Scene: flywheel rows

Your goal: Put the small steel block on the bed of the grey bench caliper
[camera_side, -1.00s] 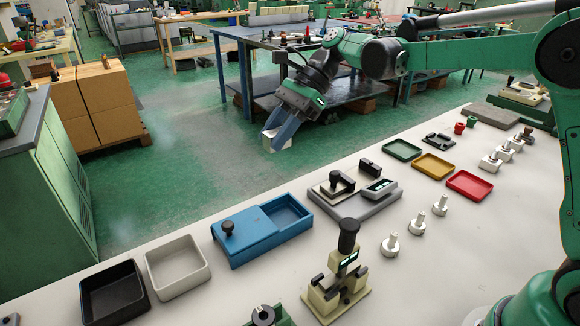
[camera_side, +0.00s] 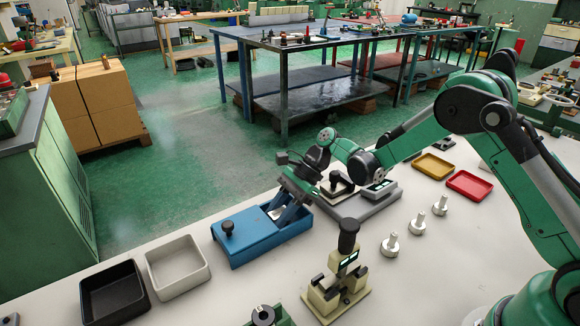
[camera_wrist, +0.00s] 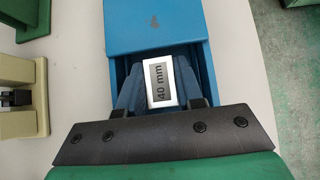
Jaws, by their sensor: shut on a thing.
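The small steel block (camera_wrist: 162,82) is bright metal with a dark "40 mm" label. My gripper (camera_wrist: 160,92) is shut on it, one blue finger on each side. In the side view my gripper (camera_side: 280,212) points down at the open compartment of the blue box (camera_side: 262,250), and the block (camera_side: 274,212) shows only in part. I cannot tell whether the block touches the compartment floor. The grey bench caliper (camera_side: 372,208) stands just right of the blue box, with black jaws and a small display. My wrist hides part of it.
A cream gauge with a black knob (camera_side: 337,290) stands in front of the caliper. Several steel knobbed pieces (camera_side: 390,245) stand to its right. White (camera_side: 178,268) and black (camera_side: 113,292) trays lie left; yellow (camera_side: 433,166) and red (camera_side: 469,185) trays lie at right.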

